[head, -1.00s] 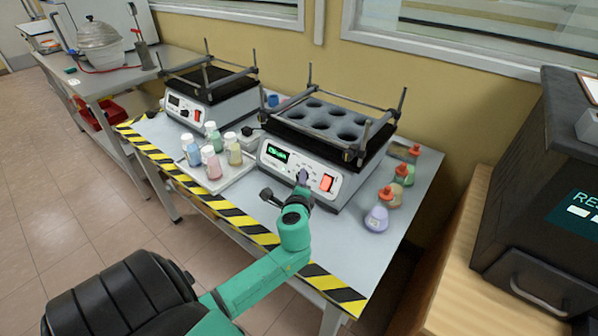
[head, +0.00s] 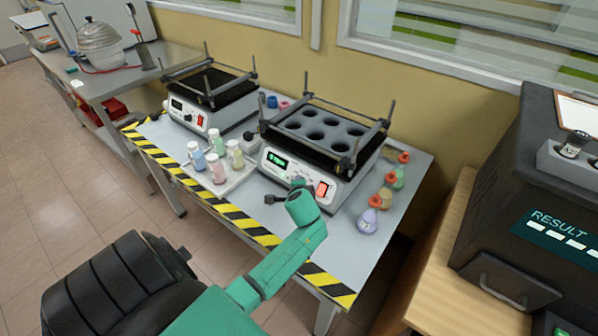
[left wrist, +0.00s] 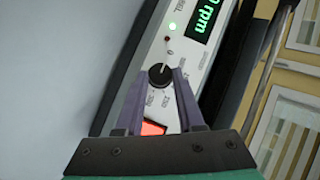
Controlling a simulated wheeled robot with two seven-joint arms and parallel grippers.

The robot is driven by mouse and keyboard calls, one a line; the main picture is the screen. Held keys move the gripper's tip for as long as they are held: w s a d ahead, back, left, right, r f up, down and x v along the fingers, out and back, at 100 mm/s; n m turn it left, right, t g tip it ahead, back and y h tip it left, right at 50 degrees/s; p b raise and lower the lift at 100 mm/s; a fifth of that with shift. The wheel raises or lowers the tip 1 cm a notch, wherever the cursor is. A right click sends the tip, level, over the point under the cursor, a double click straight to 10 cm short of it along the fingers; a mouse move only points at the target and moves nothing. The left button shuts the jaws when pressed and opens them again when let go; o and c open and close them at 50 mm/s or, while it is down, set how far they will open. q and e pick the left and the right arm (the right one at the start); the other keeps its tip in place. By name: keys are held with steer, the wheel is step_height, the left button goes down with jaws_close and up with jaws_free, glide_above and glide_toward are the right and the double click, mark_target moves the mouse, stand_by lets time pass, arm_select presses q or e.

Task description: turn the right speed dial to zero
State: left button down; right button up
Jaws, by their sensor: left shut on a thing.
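The right shaker (head: 318,145) stands on the grey table, with a white front panel, a lit green display (head: 277,160) and a red switch (head: 322,189). Its black speed dial (left wrist: 160,77) has a white pointer line and sits between the purple fingers of my left gripper (left wrist: 159,82), which is shut on it. In the head view the left gripper (head: 297,184) is at the panel, and my wrist largely hides the dial. The left wrist view shows part of the display (left wrist: 203,19), reading "rpm"; its number is cut off. The right gripper is not in view.
A second shaker (head: 210,102) stands to the left. Several capped bottles stand on a white tray (head: 236,178) in front of it. Several red-capped flasks (head: 367,220) stand right of the shaker. A dark machine (head: 530,190) marked RESULT is at the right.

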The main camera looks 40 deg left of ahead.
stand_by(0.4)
arm_select(q)
steer(key=c, duration=0.5)
jaws_free()
steer(key=v, duration=1.4)
steer(key=shift+s+d+r, duration=0.1)
steer(key=shift+s+r, duration=0.05)
steer(key=shift+r, duration=0.05)
